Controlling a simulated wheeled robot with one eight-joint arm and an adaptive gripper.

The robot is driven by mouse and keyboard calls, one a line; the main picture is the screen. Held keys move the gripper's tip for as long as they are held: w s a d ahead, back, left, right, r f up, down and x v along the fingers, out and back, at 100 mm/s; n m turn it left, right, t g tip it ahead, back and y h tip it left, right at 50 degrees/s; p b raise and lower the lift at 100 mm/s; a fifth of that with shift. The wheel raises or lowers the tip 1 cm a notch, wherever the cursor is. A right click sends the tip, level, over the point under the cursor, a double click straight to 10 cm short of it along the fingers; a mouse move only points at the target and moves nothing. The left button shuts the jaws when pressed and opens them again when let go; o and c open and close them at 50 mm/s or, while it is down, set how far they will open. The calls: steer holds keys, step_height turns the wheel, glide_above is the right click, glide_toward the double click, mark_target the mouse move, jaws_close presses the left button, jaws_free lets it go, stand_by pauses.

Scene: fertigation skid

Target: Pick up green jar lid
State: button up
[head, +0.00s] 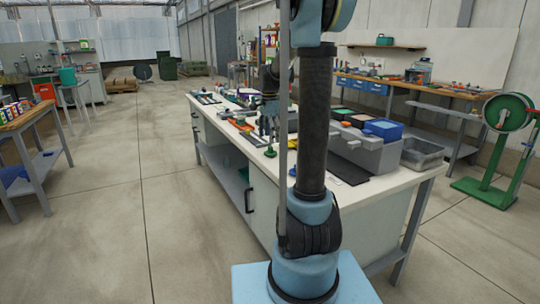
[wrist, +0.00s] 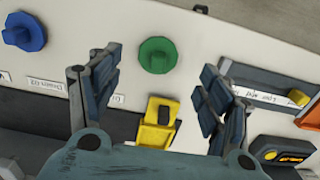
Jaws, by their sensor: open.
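The green jar lid (wrist: 157,55) is a round disc with a raised knob, lying on the pale worktop in the upper middle of the wrist view. In the head view a small green piece (head: 270,152) near the bench's front edge appears to be this lid. My gripper (wrist: 162,78) is open and empty, its two dark blue fingers spread wide. In the wrist picture the lid shows between and slightly beyond the fingertips, with no visible contact. The height gap cannot be told. In the head view my arm hides part of the bench.
A blue knobbed lid (wrist: 24,32) lies left of the green one. A yellow piece (wrist: 158,122) lies below it, and a grey tray (wrist: 270,80) to the right. Grey bins (head: 365,152) and a metal pan (head: 422,154) stand at the bench's right end.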

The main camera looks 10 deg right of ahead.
mark_target(271, 147)
steer(key=shift+d+f, duration=0.15)
steer(key=shift+f, duration=1.35)
steer(key=shift+d+f, duration=0.15)
steer(key=shift+f, duration=1.35)
steer(key=c, duration=1)
